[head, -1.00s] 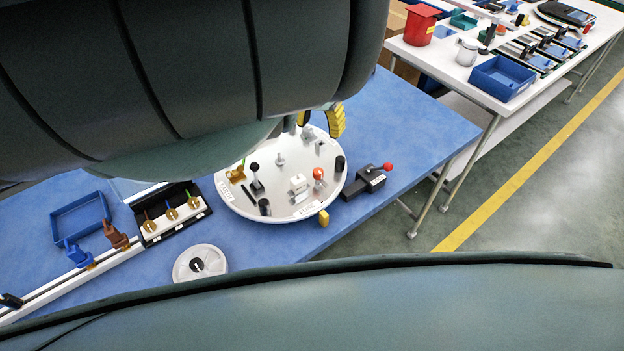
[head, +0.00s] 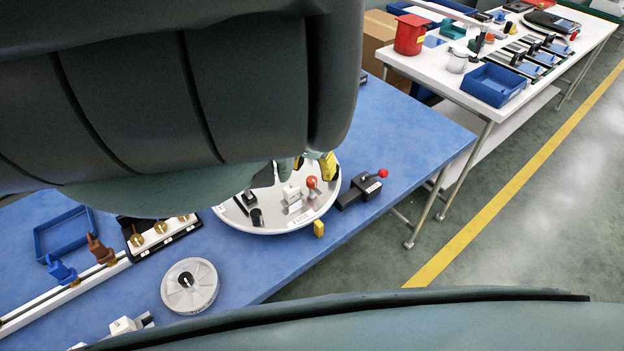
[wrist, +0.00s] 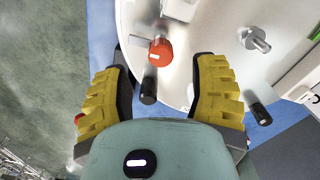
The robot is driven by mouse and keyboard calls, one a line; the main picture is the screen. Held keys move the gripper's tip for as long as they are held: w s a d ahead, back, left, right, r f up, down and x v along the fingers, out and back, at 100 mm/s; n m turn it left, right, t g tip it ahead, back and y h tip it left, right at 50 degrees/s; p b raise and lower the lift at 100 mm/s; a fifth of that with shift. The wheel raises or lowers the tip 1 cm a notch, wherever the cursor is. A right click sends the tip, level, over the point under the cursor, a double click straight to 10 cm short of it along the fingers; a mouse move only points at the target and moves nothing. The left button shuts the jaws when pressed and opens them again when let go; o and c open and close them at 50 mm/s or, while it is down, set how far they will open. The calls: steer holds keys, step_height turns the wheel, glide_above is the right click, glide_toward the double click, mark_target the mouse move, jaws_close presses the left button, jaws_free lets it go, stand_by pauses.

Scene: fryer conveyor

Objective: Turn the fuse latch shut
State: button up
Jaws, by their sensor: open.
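A round white plate (head: 268,229) on the blue table carries several small parts. A label on its front rim (head: 303,217) seems to read FUSE. Behind it are a white block (head: 291,193) and an orange-red knob (head: 311,182); I cannot tell for certain which part is the fuse latch. My gripper (head: 318,160) is over the plate's far right side, mostly hidden by my arm. In the wrist view my gripper (wrist: 160,80) is open and empty, its yellow fingers apart. The orange knob (wrist: 161,52) and a black cylinder (wrist: 148,90) appear between the fingers; contact is not visible.
A black box with a red-tipped lever (head: 362,188) stands right of the plate. A grey disc (head: 190,286) and a blue tray (head: 64,232) lie left. A metal bolt (wrist: 255,40) stands near the right finger.

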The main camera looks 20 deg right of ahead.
mark_target(312, 179)
steer(key=shift+f, duration=1.5)
steer(key=shift+a+f, duration=0.1)
steer(key=shift+f, duration=0.45)
jaws_close()
